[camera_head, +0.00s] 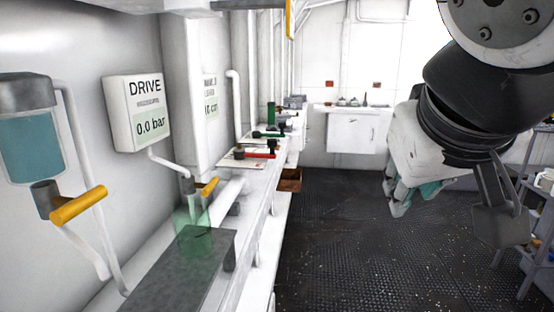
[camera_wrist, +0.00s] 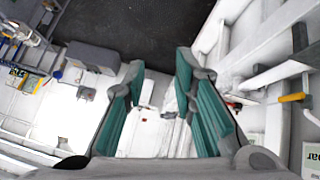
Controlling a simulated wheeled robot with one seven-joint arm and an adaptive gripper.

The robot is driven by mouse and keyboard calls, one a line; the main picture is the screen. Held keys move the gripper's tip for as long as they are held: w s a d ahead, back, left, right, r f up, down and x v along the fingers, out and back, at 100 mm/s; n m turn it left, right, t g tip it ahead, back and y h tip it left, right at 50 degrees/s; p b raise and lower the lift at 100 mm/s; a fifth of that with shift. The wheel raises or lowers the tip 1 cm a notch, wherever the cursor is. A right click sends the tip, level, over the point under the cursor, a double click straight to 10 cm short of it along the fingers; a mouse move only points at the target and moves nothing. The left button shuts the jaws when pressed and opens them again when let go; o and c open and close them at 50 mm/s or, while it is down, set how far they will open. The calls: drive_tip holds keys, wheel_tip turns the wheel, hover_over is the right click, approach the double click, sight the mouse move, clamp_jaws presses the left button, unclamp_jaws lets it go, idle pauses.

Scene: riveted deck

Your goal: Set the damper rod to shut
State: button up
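I cannot tell for sure which part is the damper rod. A yellow piece (camera_head: 290,18) hangs at the top edge, partly cut off. A yellow handle (camera_head: 78,205) sits on the pipe under the teal-filled vessel at left, and a smaller yellow handle (camera_head: 210,187) sits on a pipe below the DRIVE gauge. In the wrist view a yellow-tipped lever (camera_wrist: 292,97) shows at right. My gripper (camera_head: 400,208) hangs over the floor at right, away from the bench. In the wrist view my gripper (camera_wrist: 160,62) has its teal fingers apart with nothing between them.
The DRIVE gauge (camera_head: 138,113) reads 0.0 bar. A long bench (camera_head: 255,195) runs along the left wall, bearing a red fixture (camera_head: 258,155) and a green one (camera_head: 271,115). A sink cabinet (camera_head: 352,133) stands at the back, blue shelving (camera_head: 535,190) at right. The dark floor between is clear.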

sight(290, 19)
drive_tip(key=s+d+f+g+y+p, duration=0.2)
drive_tip(key=s+f+g+p, duration=0.1)
drive_tip(key=s+f, duration=0.4)
drive_tip(key=shift+s+d+f+p, duration=0.15)
drive_tip(key=shift+s+f+p, duration=0.1)
drive_tip(key=shift+s+p, duration=0.3)
drive_tip(key=shift+s+a+f+g+y, duration=0.15)
drive_tip(key=shift+s+f+g+y, duration=0.1)
drive_tip(key=shift+s+f, duration=0.3)
drive_tip(key=shift+s+a+f+g+y, duration=0.15)
drive_tip(key=shift+s+f+y, duration=0.1)
drive_tip(key=shift+s+f, duration=0.3)
clamp_jaws()
drive_tip(key=w+a+r+m+t+y, duration=0.3)
drive_tip(key=w+a+r+m+y, duration=0.3)
drive_tip(key=r, duration=0.3)
drive_tip(key=w+d+r+m+t+y+b, duration=0.1)
drive_tip(key=w+d+r+m+t+y, duration=0.2)
drive_tip(key=r, duration=0.6)
drive_tip(key=w+d+r+m+t+y, duration=0.1)
drive_tip(key=w+d+r+m+t, duration=0.1)
drive_tip(key=w+r+t, duration=0.6)
drive_tip(key=w+a+r+g+p, duration=0.1)
drive_tip(key=w+a+g, duration=0.2)
drive_tip(key=w+a, duration=0.4)
drive_tip(key=shift+a+r, duration=0.3)
drive_tip(key=shift+a, duration=1.15)
